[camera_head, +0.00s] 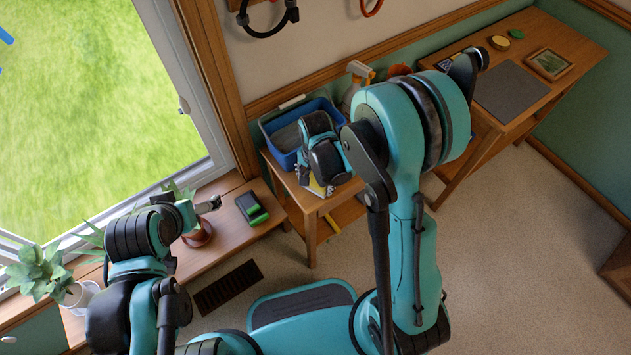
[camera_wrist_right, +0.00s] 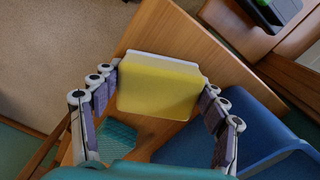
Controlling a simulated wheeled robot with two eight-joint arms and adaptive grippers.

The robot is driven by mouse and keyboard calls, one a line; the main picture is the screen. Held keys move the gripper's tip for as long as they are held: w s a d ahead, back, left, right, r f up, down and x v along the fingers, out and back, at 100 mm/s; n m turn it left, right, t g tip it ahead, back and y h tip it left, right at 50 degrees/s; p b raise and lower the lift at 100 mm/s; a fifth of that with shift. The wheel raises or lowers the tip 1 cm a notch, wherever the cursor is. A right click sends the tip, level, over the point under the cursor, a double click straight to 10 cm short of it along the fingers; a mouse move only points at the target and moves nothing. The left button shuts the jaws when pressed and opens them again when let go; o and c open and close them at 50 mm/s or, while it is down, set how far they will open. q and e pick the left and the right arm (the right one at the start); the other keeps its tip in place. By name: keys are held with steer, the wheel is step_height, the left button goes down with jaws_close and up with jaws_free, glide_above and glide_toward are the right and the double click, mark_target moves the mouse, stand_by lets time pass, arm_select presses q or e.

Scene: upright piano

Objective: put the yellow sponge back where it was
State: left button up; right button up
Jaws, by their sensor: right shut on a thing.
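The yellow sponge (camera_wrist_right: 158,88) has a pale layer along its far edge. It sits between the two fingers of my right gripper (camera_wrist_right: 160,92), which is shut on it, above the top of a small wooden table (camera_wrist_right: 185,42). I cannot tell whether the sponge touches the wood. In the head view my right gripper (camera_head: 320,188) is at the table's front, mostly hidden by its own wrist; only a bit of yellow shows there. My left gripper (camera_head: 208,205) is over the window-side bench, and its opening is too small to judge.
A blue bin (camera_head: 271,141) stands on the table beside the right gripper. A teal textured pad (camera_wrist_right: 118,137) lies near the sponge. A spray bottle (camera_head: 358,76) stands behind. A black-and-green block (camera_head: 250,207) and potted plants (camera_head: 40,272) are on the bench.

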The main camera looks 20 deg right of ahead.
steer(key=shift+f, duration=0.15)
steer(key=o, duration=1)
steer(key=shift+r, duration=0.3)
step_height(320, 180, up, 12)
steer(key=p, duration=0.5)
steer(key=shift+s+d+r+n+t, duration=0.85)
steer(key=shift+s+r+n+t, duration=0.35)
steer(key=shift+s+r+n, duration=0.7)
steer(key=shift+s+d+r+n+t, duration=0.8)
steer(key=shift+s+r+n+t, duration=0.55)
steer(key=shift+r, duration=0.95)
steer(key=shift+s+d+r+n+t, duration=0.95)
steer(key=shift+s+r+n, duration=0.7)
steer(key=shift+r, duration=0.45)
